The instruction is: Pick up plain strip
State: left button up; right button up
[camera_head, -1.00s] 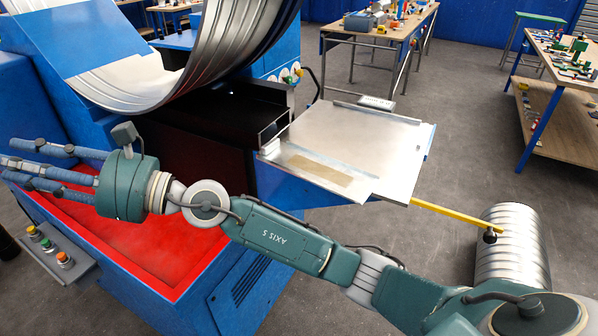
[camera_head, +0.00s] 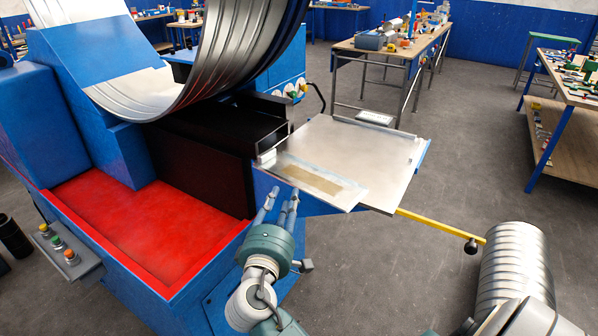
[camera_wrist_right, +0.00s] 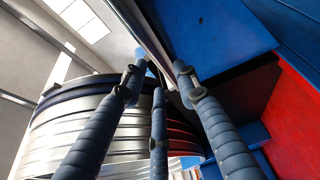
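A flat pale metal strip with a tan patch (camera_head: 318,183) lies along the near side of the silver metal table (camera_head: 355,145); I take it to be the plain strip. My right gripper (camera_head: 282,198) is just in front of the table's near edge, its three blue fingers pointing up toward the strip. In the right wrist view my right gripper (camera_wrist_right: 159,72) has its fingers spread, with nothing seen held between them. Whether a fingertip touches the strip or table edge cannot be told. My left gripper is not in view.
A blue machine with a red tray (camera_head: 150,230) and a large ribbed metal duct (camera_head: 190,75) stands at left. A yellow bar (camera_head: 435,222) with a black knob juts from the table. A ribbed cylinder (camera_head: 515,270) stands on the floor at right. Workbenches (camera_head: 385,50) are behind.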

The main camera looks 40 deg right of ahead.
aim_at(288, 183)
jog(key=p+x, duration=0.2)
jog(key=x, duration=0.5)
jog(key=shift+a+r+p, duration=0.1)
jog(key=shift+a+p, duration=0.05)
jog(key=shift+p, duration=0.25)
jog(key=shift+a, duration=0.1)
jog(key=shift+r, duration=0.1)
grip_shut()
